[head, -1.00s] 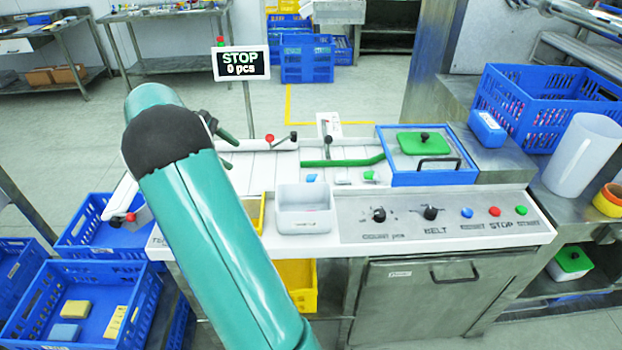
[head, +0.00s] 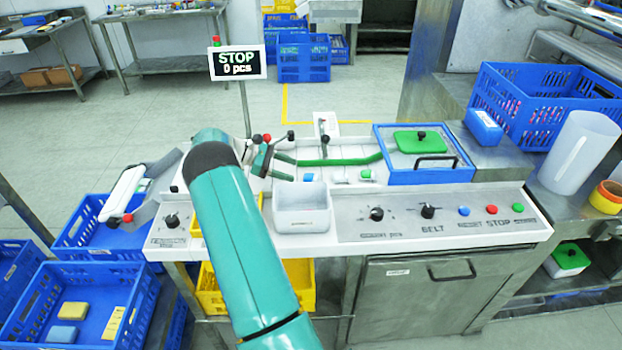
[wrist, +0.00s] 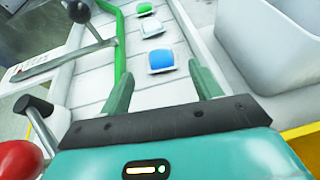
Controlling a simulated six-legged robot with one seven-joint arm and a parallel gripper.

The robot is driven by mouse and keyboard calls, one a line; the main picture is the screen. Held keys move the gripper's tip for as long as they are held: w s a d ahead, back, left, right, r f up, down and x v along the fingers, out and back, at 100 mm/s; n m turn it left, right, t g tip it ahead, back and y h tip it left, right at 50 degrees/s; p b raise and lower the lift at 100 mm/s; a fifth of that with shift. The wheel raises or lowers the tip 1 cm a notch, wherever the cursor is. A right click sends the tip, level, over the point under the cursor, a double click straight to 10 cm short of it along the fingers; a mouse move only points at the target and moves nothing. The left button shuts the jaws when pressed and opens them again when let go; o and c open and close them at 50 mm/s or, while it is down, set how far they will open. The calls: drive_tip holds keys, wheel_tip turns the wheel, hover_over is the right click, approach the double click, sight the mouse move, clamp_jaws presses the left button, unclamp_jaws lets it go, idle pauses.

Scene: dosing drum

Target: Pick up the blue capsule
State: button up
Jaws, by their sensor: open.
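The blue capsule (wrist: 161,60) lies on the white slatted surface in the wrist view, ahead of my gripper and roughly in line with the gap between the fingers. In the head view the blue capsule (head: 308,177) is small, just behind the white bin. My gripper (wrist: 160,80) is open and empty, with a green finger on each side and apart from the capsule. In the head view my gripper (head: 264,158) is to the left of the capsule. A white capsule (wrist: 151,27) and a green capsule (wrist: 144,8) lie beyond it in a row.
A white bin (head: 301,210) stands close in front of the capsule, at the right in the wrist view (wrist: 270,45). A green curved rail (head: 335,161) runs behind the capsules. Levers with red and black knobs (head: 290,136) stand nearby. The sign reads STOP, 0 pcs (head: 237,63).

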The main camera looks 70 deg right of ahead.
sight(307, 175)
drive_tip(key=x, duration=0.6)
drive_tip(key=shift+s+f, duration=0.2)
drive_tip(key=shift+s, duration=0.05)
drive_tip(key=shift+c, duration=0.4)
drive_tip(key=c, duration=1)
